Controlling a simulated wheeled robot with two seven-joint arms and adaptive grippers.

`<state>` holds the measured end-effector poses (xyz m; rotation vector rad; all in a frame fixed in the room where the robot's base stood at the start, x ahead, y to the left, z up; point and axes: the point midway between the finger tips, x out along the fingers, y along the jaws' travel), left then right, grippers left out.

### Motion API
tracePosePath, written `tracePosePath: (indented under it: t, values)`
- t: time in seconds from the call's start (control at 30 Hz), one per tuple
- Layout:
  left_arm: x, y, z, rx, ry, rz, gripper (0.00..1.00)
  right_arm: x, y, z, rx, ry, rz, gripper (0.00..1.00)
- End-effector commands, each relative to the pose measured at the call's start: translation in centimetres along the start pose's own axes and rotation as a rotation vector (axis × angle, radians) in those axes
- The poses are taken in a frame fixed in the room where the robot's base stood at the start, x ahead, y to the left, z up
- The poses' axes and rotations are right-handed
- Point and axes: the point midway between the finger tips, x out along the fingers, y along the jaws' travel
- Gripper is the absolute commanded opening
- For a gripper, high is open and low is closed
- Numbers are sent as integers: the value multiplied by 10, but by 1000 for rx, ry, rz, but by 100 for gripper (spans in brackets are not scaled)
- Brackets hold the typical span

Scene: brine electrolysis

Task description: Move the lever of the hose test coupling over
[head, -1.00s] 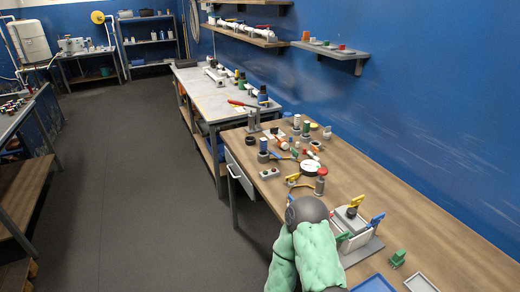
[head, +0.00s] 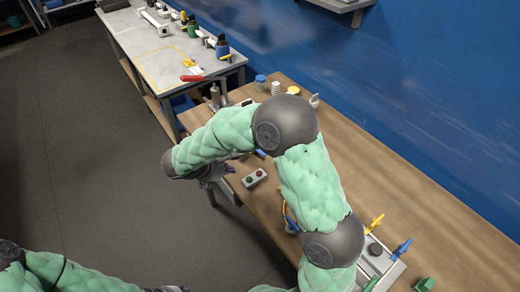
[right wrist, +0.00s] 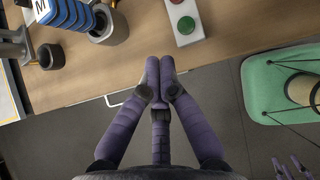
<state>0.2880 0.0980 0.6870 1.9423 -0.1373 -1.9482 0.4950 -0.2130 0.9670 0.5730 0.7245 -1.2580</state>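I cannot single out the hose test coupling with certainty. A metal post (head: 215,95) with a red lever (head: 192,78) stands at the far end of the wooden bench. A grey box (head: 378,262) with a yellow lever (head: 374,222) and a blue lever (head: 402,247) stands at the near end. My right gripper (head: 222,171) is at the bench's front edge, partly hidden by my arm. In the right wrist view its fingertips (right wrist: 160,64) are together with nothing between them. My left gripper (head: 168,289) is cut off at the bottom; its fingers (right wrist: 290,166) show small in the right wrist view.
A two-button box (head: 254,178) lies near the front edge, close to my right gripper. A blue block (right wrist: 65,14), a dark ring (right wrist: 50,55) and a drawer handle (right wrist: 116,98) show in the right wrist view. My right arm hides the bench middle.

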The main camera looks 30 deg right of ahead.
Motion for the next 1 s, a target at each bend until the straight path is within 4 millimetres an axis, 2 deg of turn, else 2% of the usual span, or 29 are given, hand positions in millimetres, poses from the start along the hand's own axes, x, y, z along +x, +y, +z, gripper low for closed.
tracePosePath:
  t: [0.03,0.1,0.23,0.73,1.0]
  values:
    - [-2,0,1,-1,-1,0,40,-8,4,11,-9,-33,12,0]
    - [-1,0,1,-1,-1,0,40,-12,6,20,-17,-62,19,0]
    - [2,-1,0,-1,-1,0,40,-4,7,24,-22,-76,20,0]
    - [29,-10,-1,-1,0,0,40,86,8,28,-18,-72,16,0]
    - [36,-13,-1,0,0,0,40,108,10,53,-17,-72,19,0]
